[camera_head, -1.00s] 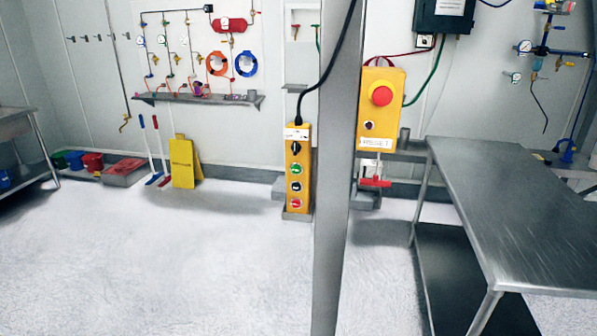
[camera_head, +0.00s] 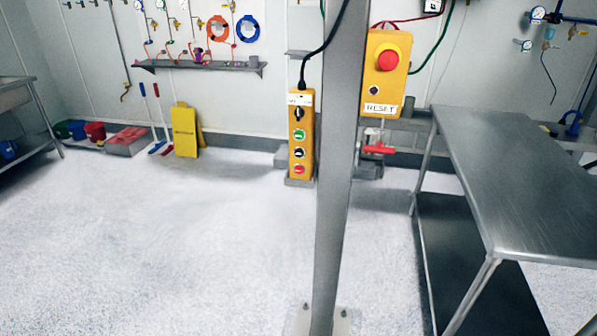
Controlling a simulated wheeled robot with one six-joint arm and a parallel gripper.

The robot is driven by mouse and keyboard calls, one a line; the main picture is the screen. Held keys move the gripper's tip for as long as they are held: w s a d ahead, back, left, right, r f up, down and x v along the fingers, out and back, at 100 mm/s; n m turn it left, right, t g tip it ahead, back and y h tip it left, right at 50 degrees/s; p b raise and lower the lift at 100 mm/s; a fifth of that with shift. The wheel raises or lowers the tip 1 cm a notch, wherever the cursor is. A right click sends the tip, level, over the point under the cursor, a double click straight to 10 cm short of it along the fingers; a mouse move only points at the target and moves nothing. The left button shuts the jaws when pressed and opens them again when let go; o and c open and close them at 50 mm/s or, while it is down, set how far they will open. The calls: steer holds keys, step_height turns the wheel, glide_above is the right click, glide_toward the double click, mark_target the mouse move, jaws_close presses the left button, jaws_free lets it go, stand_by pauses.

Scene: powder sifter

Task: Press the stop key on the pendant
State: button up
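The pendant (camera_head: 301,137) is a tall, narrow yellow box hanging from a black cable, just left of a grey steel post. From top to bottom it carries a black rotary switch (camera_head: 298,115), a green key (camera_head: 299,134), a black key (camera_head: 298,153) and a red key (camera_head: 299,170). The key labels are too small to read, so I cannot read which is marked stop. My gripper is not in view.
A steel post (camera_head: 338,190) stands on a bolted base plate. Right of it are a yellow box (camera_head: 386,92) with a red mushroom button (camera_head: 388,61) and "RESET" label, and a steel table (camera_head: 500,170). A yellow floor sign (camera_head: 185,131) stands left. Middle-left floor is clear.

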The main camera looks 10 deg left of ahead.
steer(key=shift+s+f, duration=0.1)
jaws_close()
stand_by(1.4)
